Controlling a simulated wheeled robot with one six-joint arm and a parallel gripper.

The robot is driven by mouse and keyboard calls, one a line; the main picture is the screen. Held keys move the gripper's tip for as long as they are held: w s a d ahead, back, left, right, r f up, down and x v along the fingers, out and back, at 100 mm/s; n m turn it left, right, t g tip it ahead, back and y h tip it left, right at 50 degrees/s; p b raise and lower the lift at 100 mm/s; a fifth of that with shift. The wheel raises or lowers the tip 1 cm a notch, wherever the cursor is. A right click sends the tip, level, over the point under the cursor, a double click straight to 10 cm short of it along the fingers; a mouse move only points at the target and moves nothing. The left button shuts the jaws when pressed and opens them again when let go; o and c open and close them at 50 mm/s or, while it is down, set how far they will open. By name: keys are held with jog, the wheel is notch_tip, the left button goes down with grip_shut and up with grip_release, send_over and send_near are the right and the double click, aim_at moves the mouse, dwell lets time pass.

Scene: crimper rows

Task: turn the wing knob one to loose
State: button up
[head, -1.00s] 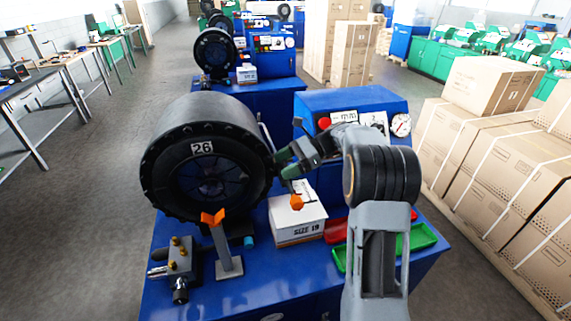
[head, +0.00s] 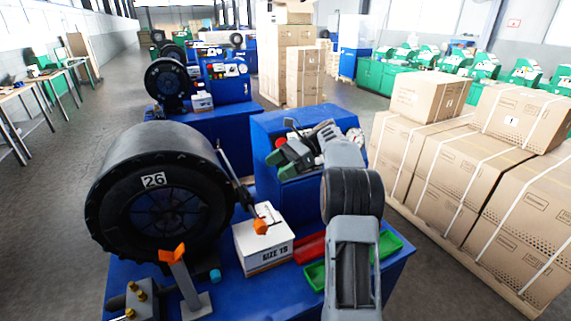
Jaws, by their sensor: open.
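One orange wing knob (head: 173,254) sits on top of a grey upright post in front of the black crimper head marked 26 (head: 155,195).
A red tray (head: 309,248) and a green tray (head: 316,275) lie right of the box, partly behind my arm. A brass-fitted block (head: 140,300) stands at the front left. Strapped cartons (head: 440,165) fill the right side. The aisle floor at left is clear.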

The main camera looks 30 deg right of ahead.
jog(key=shift+v, duration=1.3)
jog(key=s+a+n+t+h, duration=0.1)
jog(key=s+a+n+h, duration=0.55)
jog(key=s+a, duration=0.4)
jog(key=s+a+f+n+t+h, duration=0.2)
jog(key=s+f+n+t+h, duration=0.2)
jog(key=s+f+n+h, duration=0.3)
jog(key=s+n, duration=0.4)
jog(key=s, duration=0.2)
jog(key=shift+s, duration=0.35)
